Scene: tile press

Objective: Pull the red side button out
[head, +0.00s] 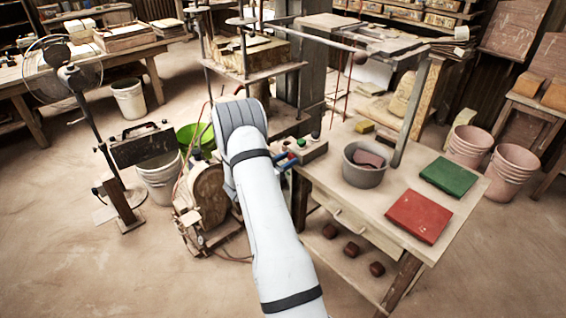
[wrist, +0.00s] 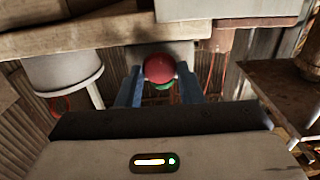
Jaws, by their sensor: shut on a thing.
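The red side button (wrist: 159,68) is a round red knob in the wrist view, in front of a pale box (wrist: 155,50) under a wooden ledge. My gripper (wrist: 159,88) has its two blue fingers on either side of the red button, shut on it. A bit of green shows just below the button. In the head view my white arm reaches to the press table's left corner, and my gripper (head: 287,163) shows partly there beside a small box with buttons (head: 308,148). The red side button is hard to make out in that view.
A wooden drum machine (head: 207,192) stands close left of my arm. Open floor lies at the front left.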

